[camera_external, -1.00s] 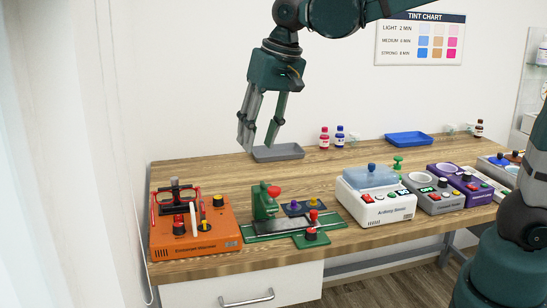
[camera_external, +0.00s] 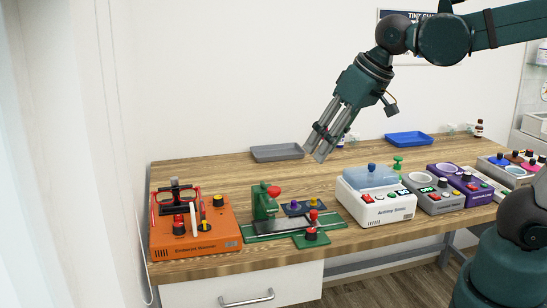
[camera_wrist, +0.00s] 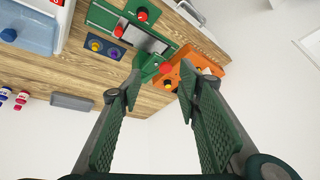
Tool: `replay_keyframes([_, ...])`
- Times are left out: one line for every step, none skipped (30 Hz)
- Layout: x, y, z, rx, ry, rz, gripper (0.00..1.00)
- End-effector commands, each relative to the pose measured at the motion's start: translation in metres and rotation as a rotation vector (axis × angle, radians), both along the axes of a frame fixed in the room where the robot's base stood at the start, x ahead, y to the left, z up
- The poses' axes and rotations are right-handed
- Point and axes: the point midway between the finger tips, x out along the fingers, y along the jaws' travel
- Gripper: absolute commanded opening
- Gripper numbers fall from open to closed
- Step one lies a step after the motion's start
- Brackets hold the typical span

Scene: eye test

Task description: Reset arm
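My gripper (camera_external: 319,148) hangs in the air over the back of the table, to the right of the grey tray (camera_external: 277,153), with its fingers pointing down and left. In the wrist view my gripper (camera_wrist: 161,80) shows two fingers spread apart with nothing held between them. My arm reaches in from the upper right.
On the wooden table (camera_external: 225,172) stand an orange machine (camera_external: 205,235), a green press (camera_external: 264,203), a white box with a blue lid (camera_external: 385,210) and a purple device (camera_external: 462,176). A blue tray (camera_external: 409,139) lies behind. The grey tray is empty.

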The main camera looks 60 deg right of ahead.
Motion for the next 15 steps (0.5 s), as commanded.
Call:
replay_keyframes([-0.008,-0.003,-0.004,-0.009,-0.012,0.011,0.34])
replay_keyframes([-0.012,-0.004,-0.005,-0.014,-0.019,0.020,0.34])
replay_keyframes([-0.018,-0.006,-0.008,-0.021,-0.028,0.031,0.34])
replay_keyframes([-0.022,-0.007,-0.010,-0.029,-0.034,0.039,0.34])
replay_keyframes([-0.025,-0.009,-0.011,-0.034,-0.042,0.047,0.34])
replay_keyframes([-0.031,-0.011,-0.014,-0.043,-0.052,0.059,0.34])
replay_keyframes([-0.035,-0.012,-0.016,-0.049,-0.058,0.066,0.34])
replay_keyframes([-0.038,-0.013,-0.018,-0.055,-0.065,0.074,0.34])
replay_keyframes([-0.043,-0.015,-0.020,-0.063,-0.074,0.084,0.34])
replay_keyframes([-0.046,-0.016,-0.022,-0.069,-0.081,0.092,0.34])
replay_keyframes([-0.050,-0.017,-0.024,-0.076,-0.087,0.100,0.34])
replay_keyframes([-0.054,-0.018,-0.027,-0.083,-0.094,0.109,0.34])
replay_keyframes([-0.056,-0.019,-0.028,-0.089,-0.098,0.116,0.34])
replay_keyframes([-0.059,-0.020,-0.030,-0.093,-0.104,0.121,0.34])
replay_keyframes([-0.061,-0.021,-0.032,-0.099,-0.110,0.128,0.34])
